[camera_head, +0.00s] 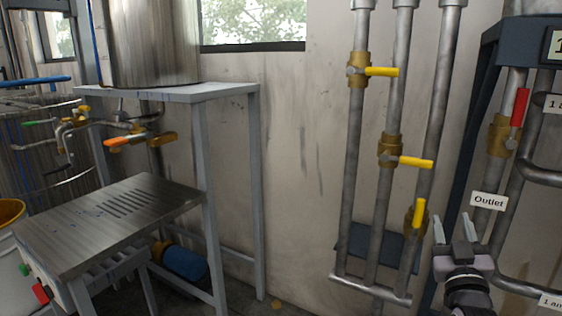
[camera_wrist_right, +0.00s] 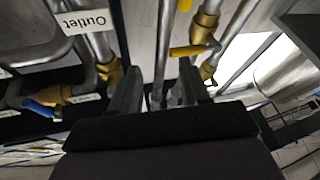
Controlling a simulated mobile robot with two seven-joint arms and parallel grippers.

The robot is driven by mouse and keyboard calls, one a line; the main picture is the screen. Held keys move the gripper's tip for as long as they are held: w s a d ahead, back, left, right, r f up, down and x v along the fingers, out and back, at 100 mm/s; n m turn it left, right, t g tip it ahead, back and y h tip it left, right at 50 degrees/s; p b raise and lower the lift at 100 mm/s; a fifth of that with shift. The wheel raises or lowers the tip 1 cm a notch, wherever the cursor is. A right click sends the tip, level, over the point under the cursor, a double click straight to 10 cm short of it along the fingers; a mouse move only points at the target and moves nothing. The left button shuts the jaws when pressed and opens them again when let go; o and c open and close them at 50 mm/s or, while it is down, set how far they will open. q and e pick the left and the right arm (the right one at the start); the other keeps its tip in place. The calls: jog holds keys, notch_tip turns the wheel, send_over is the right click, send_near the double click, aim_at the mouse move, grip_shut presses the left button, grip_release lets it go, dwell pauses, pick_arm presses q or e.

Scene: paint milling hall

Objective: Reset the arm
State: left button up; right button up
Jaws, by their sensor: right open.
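My right gripper (camera_head: 452,229) is at the lower right of the head view, pointing up, with its two fingers apart and nothing between them. In the right wrist view its fingers (camera_wrist_right: 160,88) stand apart in front of the pipes. The gripper is just below and right of a brass valve with an upright yellow handle (camera_head: 420,213), apart from it as far as I can tell. My left gripper is not in view.
Two more yellow-handled valves (camera_head: 382,72) (camera_head: 409,162) sit on the wall pipes. An "Outlet" label (camera_head: 489,201) and a red-handled valve (camera_head: 520,107) are at right. A metal table (camera_head: 110,222) and a tank (camera_head: 153,45) on a stand are at left. The wall between is clear.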

jog(key=s+a+f+n+g+y, duration=0.1)
jog(key=s+a+f+g+y, duration=0.15)
jog(key=s+a+f, duration=0.4)
jog(key=s+a+f+n+g+y, duration=0.1)
jog(key=s+a+f+g+y, duration=0.2)
jog(key=f, duration=0.7)
jog(key=s+a+f+n+g+y, duration=0.1)
jog(key=s+a+f+g+y, duration=0.2)
jog(key=s+f, duration=0.4)
jog(key=s+a+f+g+y, duration=0.1)
jog(key=s+a+f+g, duration=0.2)
jog(key=s+a+f, duration=0.45)
notch_tip(320, 180, up, 11)
jog(key=s+d+p, duration=0.2)
jog(key=p, duration=1.1)
jog(key=shift+s+d+f, duration=0.15)
jog(key=shift+s+d, duration=0.05)
jog(key=shift+s, duration=0.15)
